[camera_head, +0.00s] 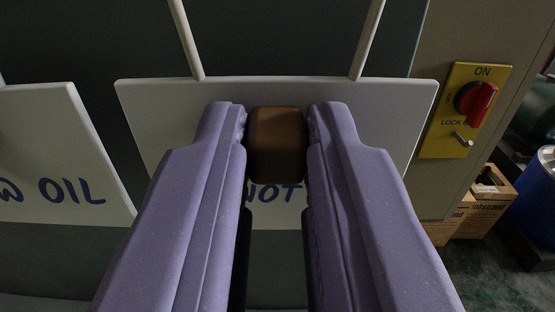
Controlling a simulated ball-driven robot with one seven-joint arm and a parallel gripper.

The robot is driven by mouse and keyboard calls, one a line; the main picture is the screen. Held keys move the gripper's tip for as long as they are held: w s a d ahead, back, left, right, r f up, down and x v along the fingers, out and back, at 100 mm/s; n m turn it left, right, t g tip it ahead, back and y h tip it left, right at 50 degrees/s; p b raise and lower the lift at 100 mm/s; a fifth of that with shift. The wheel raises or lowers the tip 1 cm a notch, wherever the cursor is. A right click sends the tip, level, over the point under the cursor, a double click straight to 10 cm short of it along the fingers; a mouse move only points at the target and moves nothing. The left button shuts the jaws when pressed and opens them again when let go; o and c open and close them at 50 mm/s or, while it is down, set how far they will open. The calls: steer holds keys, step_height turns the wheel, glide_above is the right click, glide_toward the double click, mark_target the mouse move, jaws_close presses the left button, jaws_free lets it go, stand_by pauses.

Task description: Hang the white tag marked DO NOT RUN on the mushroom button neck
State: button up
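A white tag (160,110) fills the middle of the view behind my gripper. Its blue writing is mostly hidden by my fingers; "NOT" shows between them. Two pale cord strands or straps rise from its top edge and leave the top of the view. A brown block (277,143) stands in front of the tag's face; I cannot tell for sure that it is fixed to the tag. My gripper (277,140) has two purple fingers that appear to press on the block's left and right sides. No mushroom button shows in view.
Another white tag (50,150), ending in "OIL", is at left. A yellow switch plate (462,110) with a red rotary knob (476,98) and a small metal peg is on a beige panel at right. Cardboard boxes (470,212) and a blue drum (538,205) stand lower right.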

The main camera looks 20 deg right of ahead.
steer(key=shift+r, duration=0.15)
jaws_close()
step_height(320, 180, up, 3)
steer(key=shift+f+p, duration=0.1)
steer(key=shift+p, duration=0.95)
steer(key=v, duration=0.8)
steer(key=shift+s, duration=0.3)
steer(key=shift+a, duration=0.2)
